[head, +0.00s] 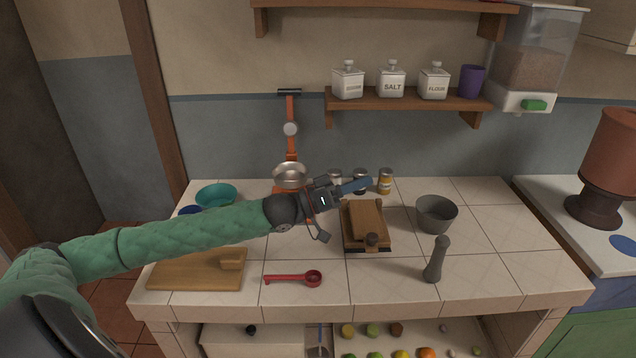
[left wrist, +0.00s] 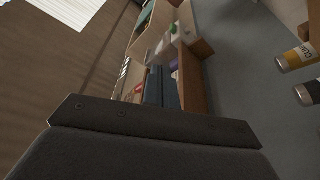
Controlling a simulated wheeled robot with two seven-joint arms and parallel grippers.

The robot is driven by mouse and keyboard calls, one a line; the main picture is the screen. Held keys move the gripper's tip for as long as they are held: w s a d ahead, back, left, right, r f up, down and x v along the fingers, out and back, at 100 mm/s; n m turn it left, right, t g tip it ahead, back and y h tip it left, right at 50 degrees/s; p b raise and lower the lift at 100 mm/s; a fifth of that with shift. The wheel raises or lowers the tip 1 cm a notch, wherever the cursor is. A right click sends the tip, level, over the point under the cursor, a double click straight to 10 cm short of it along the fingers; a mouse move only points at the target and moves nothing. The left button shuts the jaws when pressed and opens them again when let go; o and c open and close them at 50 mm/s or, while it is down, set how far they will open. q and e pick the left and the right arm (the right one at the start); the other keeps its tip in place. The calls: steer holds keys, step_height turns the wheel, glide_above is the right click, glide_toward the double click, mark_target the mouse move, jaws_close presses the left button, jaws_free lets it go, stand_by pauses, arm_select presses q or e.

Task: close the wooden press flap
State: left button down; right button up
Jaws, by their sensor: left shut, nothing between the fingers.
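The wooden press (head: 378,228) sits on the tiled counter, right of the middle. Its flap (head: 366,216) is a lighter board on top, and a dark knob (head: 372,240) shows at the front end. I cannot tell how far the flap stands from the base. My left gripper (head: 362,185) is shut and empty, with blue fingers pointing right. It hovers near the back end of the press, with no clear contact. In the left wrist view its fingers (left wrist: 162,88) are together, and the press does not show. My right gripper is not in view.
A grey mortar bowl (head: 437,214) stands right of the press and a grey pestle (head: 436,260) in front of it. A red scoop (head: 294,279) and a cutting board (head: 197,270) lie left. Spice jars (head: 385,182) stand behind. A shelf (head: 408,101) hangs above.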

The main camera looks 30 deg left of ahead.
arm_select(q)
steer(key=w+a+b+v, duration=0.1)
steer(key=b+v, duration=0.1)
steer(key=v, duration=0.7)
steer(key=shift+a, duration=0.3)
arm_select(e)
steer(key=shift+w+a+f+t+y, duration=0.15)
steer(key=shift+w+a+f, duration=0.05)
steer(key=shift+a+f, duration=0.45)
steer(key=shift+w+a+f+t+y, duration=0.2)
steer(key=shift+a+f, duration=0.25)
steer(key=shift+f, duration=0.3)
arm_select(q)
steer(key=shift+s, duration=0.15)
